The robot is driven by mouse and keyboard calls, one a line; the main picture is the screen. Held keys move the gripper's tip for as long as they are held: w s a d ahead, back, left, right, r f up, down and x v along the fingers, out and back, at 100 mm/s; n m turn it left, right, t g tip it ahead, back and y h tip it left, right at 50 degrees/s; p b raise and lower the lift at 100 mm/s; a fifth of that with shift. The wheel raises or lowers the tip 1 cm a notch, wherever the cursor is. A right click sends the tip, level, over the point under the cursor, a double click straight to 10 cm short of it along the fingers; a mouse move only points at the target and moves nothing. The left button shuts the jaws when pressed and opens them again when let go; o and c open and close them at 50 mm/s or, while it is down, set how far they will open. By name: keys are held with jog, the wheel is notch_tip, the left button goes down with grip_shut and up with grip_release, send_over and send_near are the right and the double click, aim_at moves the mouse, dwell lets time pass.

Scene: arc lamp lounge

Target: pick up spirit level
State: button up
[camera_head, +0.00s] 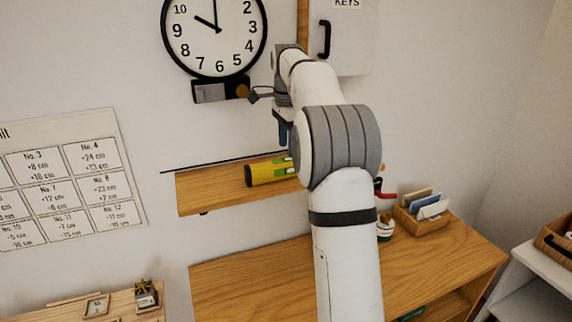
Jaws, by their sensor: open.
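The spirit level (268,172) is a yellow-green bar with a black end cap. It lies on the wooden wall shelf (212,189), and its right end is hidden behind my arm. My gripper (284,133) points down above the shelf, over the right part of the level as seen here. It is open and holds nothing that I can see. My arm hides much of it, and I cannot tell how large the gap to the level is.
A wall clock (214,30) and a white key cabinet (346,42) are near my arm. Below, a wooden cabinet top (255,277) has a card holder (424,216) and a partly hidden red, white and green item (385,226). The shelf's left end is bare.

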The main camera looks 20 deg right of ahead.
aim_at(289, 159)
jog(key=f, duration=0.3)
jog(key=f+p, duration=0.1)
jog(key=f, duration=0.3)
jog(key=shift+s+d+f, duration=0.1)
jog(key=shift+s+f, duration=0.1)
jog(key=shift+c, duration=0.4)
grip_shut()
